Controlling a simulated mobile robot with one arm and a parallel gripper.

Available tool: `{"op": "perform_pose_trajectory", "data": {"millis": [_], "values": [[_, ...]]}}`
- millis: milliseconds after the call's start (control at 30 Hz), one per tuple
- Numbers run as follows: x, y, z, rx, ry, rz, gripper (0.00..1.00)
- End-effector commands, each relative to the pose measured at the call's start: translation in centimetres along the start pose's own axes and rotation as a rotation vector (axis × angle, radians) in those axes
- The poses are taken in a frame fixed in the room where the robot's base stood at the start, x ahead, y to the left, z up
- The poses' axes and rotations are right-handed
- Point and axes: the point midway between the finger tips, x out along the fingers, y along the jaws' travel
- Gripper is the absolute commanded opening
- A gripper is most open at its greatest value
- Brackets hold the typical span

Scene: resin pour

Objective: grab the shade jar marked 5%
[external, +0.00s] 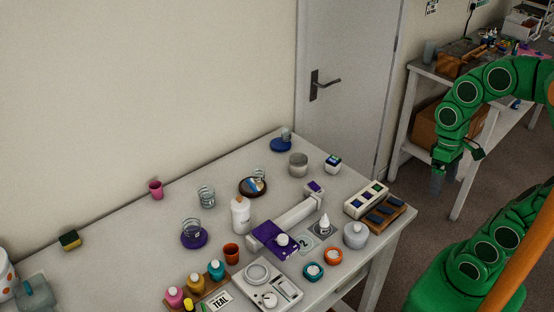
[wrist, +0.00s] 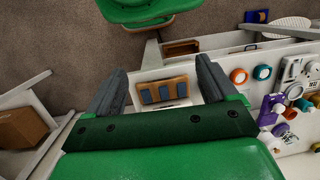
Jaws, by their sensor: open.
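No 5% mark can be read in either view, so I cannot tell which container is the named shade jar. Small round jars with white centres stand near the table's front edge, one orange (external: 332,256) and one teal (external: 313,271). They also show in the wrist view, orange (wrist: 239,76) and teal (wrist: 262,72). Pink (external: 174,297), yellow (external: 195,284) and teal (external: 216,270) bottles stand at the front left. My gripper (external: 438,185) is raised to the right of the table, apart from these containers. Its fingers (wrist: 162,66) are open and empty in the wrist view.
A wooden tray with blue blocks (external: 386,213) and a white rack with coloured squares (external: 366,200) lie at the table's right end. A grey knobbed jar (external: 355,235), a purple-topped device (external: 275,239) and scales (external: 268,287) stand nearby. The table's back left is mostly clear.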

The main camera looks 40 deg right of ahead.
Motion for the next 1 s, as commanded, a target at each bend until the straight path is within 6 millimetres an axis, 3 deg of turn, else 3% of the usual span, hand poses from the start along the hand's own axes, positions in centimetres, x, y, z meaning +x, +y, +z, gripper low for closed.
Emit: {"op": "perform_pose_trajectory", "data": {"millis": [33, 367, 700, 1000], "values": [[-0.1, 1.5, -0.5, 0.070, -0.004, 0.044, 0.86], [-0.9, -1.5, -3.7, 0.163, -0.057, -0.101, 0.86], [-2.5, -5.2, -9.2, 0.327, -0.175, -0.341, 0.86], [-4.6, -6.5, -14.7, 0.498, -0.293, -0.550, 0.86]]}}
